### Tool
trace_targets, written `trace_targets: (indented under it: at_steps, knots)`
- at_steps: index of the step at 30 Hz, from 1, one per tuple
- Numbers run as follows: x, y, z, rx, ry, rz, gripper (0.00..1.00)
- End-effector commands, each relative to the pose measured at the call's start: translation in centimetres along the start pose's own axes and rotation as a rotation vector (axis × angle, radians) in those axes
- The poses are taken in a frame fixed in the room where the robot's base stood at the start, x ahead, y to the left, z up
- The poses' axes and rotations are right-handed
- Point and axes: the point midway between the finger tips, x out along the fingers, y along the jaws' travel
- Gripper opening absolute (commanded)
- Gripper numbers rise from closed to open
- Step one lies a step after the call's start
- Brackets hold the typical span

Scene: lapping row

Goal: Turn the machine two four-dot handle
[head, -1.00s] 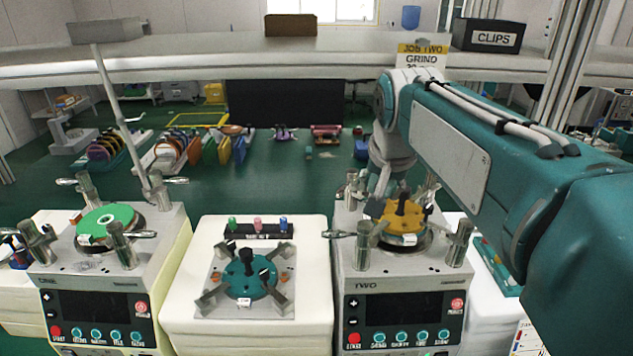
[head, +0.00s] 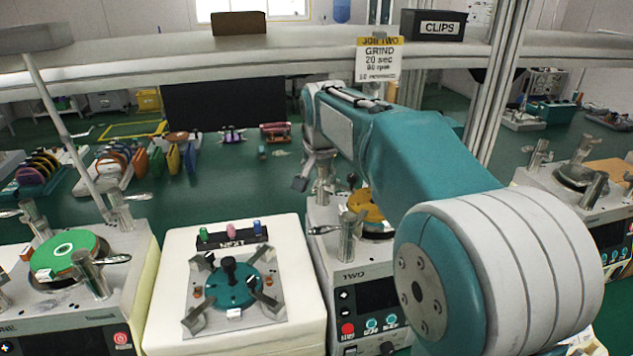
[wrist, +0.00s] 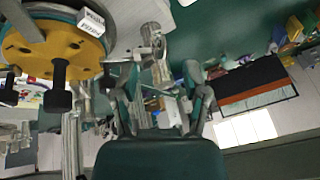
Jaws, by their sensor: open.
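Machine two (head: 352,277) stands right of centre in the head view, its right side hidden behind my arm. Its yellow disc (head: 366,208) is partly hidden; the disc also shows at the upper left in the wrist view (wrist: 60,47). A front-left metal post with a lever handle (head: 346,236) is visible, and another post (head: 322,178) stands behind. Dots on the handles are too small to read. My gripper (head: 300,184) is by the machine's back-left corner. In the wrist view its fingers (wrist: 162,88) are apart, with a metal post and handle (wrist: 150,38) just beyond them.
Machine one with a green disc (head: 70,252) is at left. A white stand (head: 160,305) carries a teal-disc fixture (head: 232,286) between the machines. A shelf (head: 280,52) with a hanging job card (head: 378,62) crosses behind. Another machine (head: 590,205) is at right.

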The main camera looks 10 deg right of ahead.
Motion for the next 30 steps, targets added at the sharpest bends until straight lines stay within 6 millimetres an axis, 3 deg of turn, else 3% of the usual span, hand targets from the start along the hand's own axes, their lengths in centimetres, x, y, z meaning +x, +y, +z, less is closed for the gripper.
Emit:
trace_targets:
  at_steps: [6, 16, 17, 18, 21, 30]
  knots:
    - [2.8, 0.1, 0.0, 0.0, -0.001, 0.001, 0.58]
    - [3.2, 0.1, 0.0, 0.0, 0.0, 0.0, 0.58]
    - [3.2, 0.1, 0.0, 0.0, 0.0, 0.0, 0.54]
    - [3.2, 0.1, 0.0, 0.0, 0.0, 0.0, 0.36]
    - [3.2, 0.1, 0.0, 0.0, 0.0, 0.0, 0.0]
    - [3.3, 0.0, 0.0, 0.004, 0.0, 0.003, 0.0]
